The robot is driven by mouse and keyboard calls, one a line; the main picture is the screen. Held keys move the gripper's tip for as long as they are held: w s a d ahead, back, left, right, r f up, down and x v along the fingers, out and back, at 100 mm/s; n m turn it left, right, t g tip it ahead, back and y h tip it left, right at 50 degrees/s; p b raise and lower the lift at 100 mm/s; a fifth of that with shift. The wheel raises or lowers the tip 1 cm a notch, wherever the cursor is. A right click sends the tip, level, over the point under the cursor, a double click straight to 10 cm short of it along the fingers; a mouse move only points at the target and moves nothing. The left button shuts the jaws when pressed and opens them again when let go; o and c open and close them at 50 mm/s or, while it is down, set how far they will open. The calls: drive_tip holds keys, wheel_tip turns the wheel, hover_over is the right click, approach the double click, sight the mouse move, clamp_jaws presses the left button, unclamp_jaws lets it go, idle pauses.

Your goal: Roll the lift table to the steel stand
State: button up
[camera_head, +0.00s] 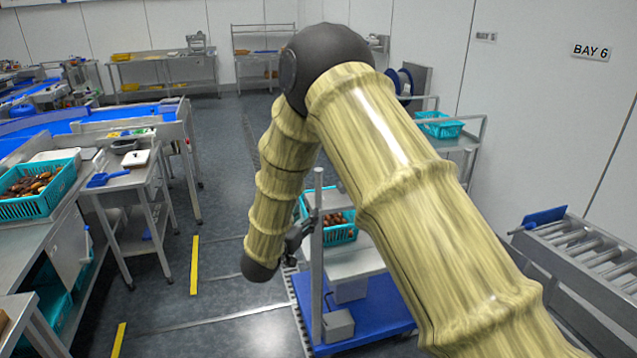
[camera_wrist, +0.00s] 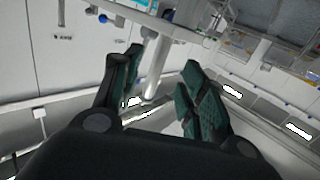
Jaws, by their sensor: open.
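The lift table appears to be the wheeled-looking unit with a blue base (camera_head: 375,312), a pale top and an upright grey post (camera_head: 317,270). A teal crate of dates (camera_head: 345,236) rides on it. My gripper (camera_head: 298,236) is beside the post, partly hidden by my arm. In the wrist view my gripper (camera_wrist: 163,62) is open, with a pale post (camera_wrist: 157,68) showing between its fingers; I cannot tell whether they touch it. A steel stand (camera_head: 468,140) with a teal crate stands behind at right; whether it is the task's stand is unclear.
A roller conveyor (camera_head: 590,245) is at the right. At the left are a small steel table (camera_head: 125,170) and a crate of dates (camera_head: 38,192) on a bench. Grey floor (camera_head: 220,270) with yellow strips lies open between. A steel workbench (camera_head: 165,72) stands at the back.

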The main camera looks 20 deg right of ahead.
sight(317, 189)
drive_tip(key=shift+m+h, duration=0.6)
drive_tip(key=w+d+r+p, duration=0.1)
drive_tip(key=w+d, duration=0.1)
drive_tip(key=w, duration=0.1)
drive_tip(key=w+d+r+p, duration=0.1)
drive_tip(key=w+d, duration=0.1)
drive_tip(key=w, duration=0.1)
drive_tip(key=w+d+r+p, duration=0.1)
drive_tip(key=w+d+r, duration=0.1)
drive_tip(key=shift+w+d, duration=0.4)
drive_tip(key=shift+c, duration=0.3)
clamp_jaws()
